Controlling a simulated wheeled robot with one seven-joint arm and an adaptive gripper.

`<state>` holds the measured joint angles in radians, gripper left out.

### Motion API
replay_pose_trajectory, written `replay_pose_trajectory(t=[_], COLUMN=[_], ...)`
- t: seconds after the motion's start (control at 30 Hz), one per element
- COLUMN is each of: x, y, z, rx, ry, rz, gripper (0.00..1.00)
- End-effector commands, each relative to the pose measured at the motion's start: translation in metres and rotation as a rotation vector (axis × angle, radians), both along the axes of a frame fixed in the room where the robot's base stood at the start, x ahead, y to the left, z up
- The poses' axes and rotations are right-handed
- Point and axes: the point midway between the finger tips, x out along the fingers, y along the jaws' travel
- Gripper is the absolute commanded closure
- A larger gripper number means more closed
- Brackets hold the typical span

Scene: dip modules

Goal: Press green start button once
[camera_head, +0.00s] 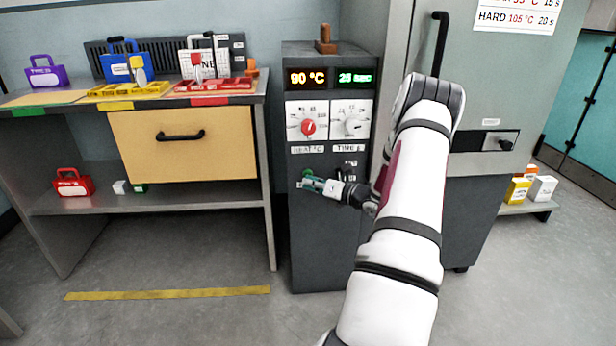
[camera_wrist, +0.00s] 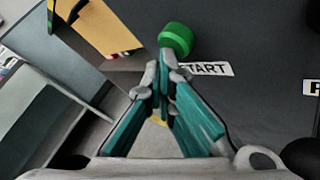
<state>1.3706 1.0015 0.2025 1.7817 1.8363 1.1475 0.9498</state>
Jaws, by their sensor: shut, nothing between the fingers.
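The green start button (camera_wrist: 176,38) sticks out of the dark control cabinet (camera_head: 330,240), beside a white label reading "TART" (camera_wrist: 207,69) in the wrist view. My gripper (camera_wrist: 163,68) is shut and empty, with its teal fingers together. Its tips are right by the button in the picture; I cannot tell whether they touch it. In the head view my gripper (camera_head: 304,180) is in front of the cabinet, below the dials, and a small patch of green (camera_head: 307,172) shows at its tips.
The cabinet displays read 90 °C (camera_head: 307,78) and a green time value (camera_head: 354,78). A red dial (camera_head: 308,126) and a white dial (camera_head: 353,126) sit below them. A bench with a yellow drawer (camera_head: 180,150) stands left. A grey machine with a black handle (camera_head: 440,40) stands right.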

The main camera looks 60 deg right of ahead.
Motion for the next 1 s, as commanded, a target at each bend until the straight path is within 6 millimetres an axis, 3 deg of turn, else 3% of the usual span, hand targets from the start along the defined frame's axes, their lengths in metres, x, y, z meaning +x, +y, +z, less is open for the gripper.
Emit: replay_pose_trajectory(t=[0.63,1.0], x=[-0.011,-0.032], y=[0.012,0.036], z=[0.0,0.001], rx=[-0.001,0.001], ry=[0.001,0.001], rz=[-0.001,-0.001], gripper=[1.0,1.0])
